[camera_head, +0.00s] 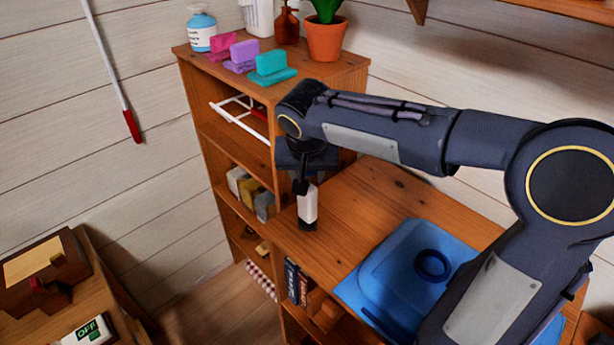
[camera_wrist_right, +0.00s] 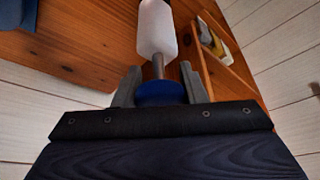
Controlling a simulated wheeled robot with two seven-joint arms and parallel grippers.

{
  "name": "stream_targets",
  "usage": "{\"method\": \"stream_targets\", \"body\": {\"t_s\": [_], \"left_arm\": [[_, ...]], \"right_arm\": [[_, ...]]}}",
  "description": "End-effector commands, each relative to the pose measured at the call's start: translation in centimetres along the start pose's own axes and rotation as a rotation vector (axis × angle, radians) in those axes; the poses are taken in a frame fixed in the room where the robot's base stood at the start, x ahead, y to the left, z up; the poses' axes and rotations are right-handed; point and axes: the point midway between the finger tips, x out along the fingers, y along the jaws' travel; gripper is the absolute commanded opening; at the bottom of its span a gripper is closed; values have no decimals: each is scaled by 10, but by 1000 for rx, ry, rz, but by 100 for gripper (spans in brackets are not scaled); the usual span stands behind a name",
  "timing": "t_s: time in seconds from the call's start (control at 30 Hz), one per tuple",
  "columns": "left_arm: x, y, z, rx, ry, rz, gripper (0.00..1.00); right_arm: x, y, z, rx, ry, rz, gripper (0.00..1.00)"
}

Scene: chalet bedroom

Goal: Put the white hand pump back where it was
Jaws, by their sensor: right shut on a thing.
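The white hand pump (camera_head: 307,205) is upright with its dark end down, at the left part of the lower cabinet top (camera_head: 372,200). I cannot tell whether that end touches the wood. My right gripper (camera_head: 302,180) is above the pump and shut on its blue handle. In the right wrist view the pump's white body (camera_wrist_right: 157,30) and metal rod extend from the blue handle (camera_wrist_right: 160,93), which sits between the fingers of the gripper (camera_wrist_right: 163,88). My left gripper is not in view.
A blue case (camera_head: 395,265) with a blue ring (camera_head: 432,265) lies right on the cabinet top. Bare wood lies between pump and case.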

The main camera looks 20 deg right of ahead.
Motion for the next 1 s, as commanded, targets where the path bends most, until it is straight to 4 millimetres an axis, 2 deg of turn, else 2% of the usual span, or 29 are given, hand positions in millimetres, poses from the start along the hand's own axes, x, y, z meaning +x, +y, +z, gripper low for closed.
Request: {"method": "stream_targets", "body": {"t_s": [0.1,0.5,0.53,0.6,0.67,0.7,1.0], "left_arm": [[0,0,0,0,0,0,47],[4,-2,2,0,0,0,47],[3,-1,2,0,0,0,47],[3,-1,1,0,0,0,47],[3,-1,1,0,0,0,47],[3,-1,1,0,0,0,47],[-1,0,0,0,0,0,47]], "right_arm": [[10,0,4,0,2,0,0],[15,0,6,1,3,-2,0],[14,0,6,0,1,-1,42],[13,0,6,0,1,-1,51],[13,0,6,0,1,-1,59],[13,0,6,0,1,-1,59],[10,0,4,0,1,-1,59]]}}
